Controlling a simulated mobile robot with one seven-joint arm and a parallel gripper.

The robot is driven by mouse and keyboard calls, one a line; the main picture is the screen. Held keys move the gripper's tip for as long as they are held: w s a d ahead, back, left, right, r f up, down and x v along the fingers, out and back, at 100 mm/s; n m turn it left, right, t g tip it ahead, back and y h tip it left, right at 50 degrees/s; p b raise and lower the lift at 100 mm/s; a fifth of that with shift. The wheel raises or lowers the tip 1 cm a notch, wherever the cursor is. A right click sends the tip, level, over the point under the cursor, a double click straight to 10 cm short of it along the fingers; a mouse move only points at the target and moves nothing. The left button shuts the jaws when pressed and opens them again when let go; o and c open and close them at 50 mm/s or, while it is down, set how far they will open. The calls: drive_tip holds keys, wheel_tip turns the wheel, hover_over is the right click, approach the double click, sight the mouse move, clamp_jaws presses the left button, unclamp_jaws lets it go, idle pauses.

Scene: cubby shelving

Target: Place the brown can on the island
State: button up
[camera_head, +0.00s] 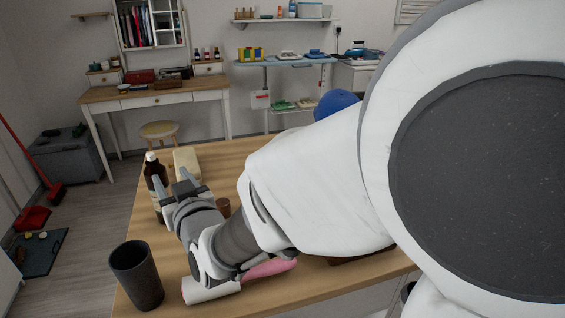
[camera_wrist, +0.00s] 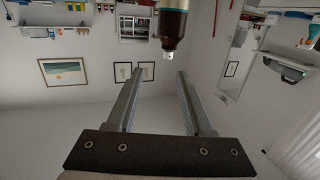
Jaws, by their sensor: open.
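The wooden island top (camera_head: 222,156) fills the middle of the head view, under my arm. A small brown can (camera_head: 223,207) stands on it, partly hidden behind my wrist. My gripper (camera_head: 171,177) is over the left part of the top, open and empty. A dark brown bottle (camera_head: 152,171) with a pale cap stands close beyond the fingers. In the wrist view, the bottle (camera_wrist: 173,24) appears upside down past the open fingertips of my gripper (camera_wrist: 161,74); I cannot tell whether they touch it.
A black cup (camera_head: 136,275) stands at the near left edge. A cream block (camera_head: 186,162) lies beyond the gripper. A pink object (camera_head: 270,267) lies partly under my arm, and a blue round object (camera_head: 335,103) is farther back. The far middle of the top is clear.

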drive_tip(key=s+d+m+g+h, duration=0.2)
drive_tip(key=d+m+g+h, duration=0.3)
drive_tip(key=d, duration=1.6)
drive_tip(key=s+d+f+m+g+h, duration=0.1)
drive_tip(key=s+d+h, duration=0.4)
drive_tip(key=s+d, duration=0.9)
drive_tip(key=s+f+g, duration=0.1)
drive_tip(key=s+g, duration=0.1)
drive_tip(key=shift+s+d+f+m+g, duration=0.2)
drive_tip(key=shift+d+m+g, duration=0.1)
drive_tip(key=shift+m, duration=0.1)
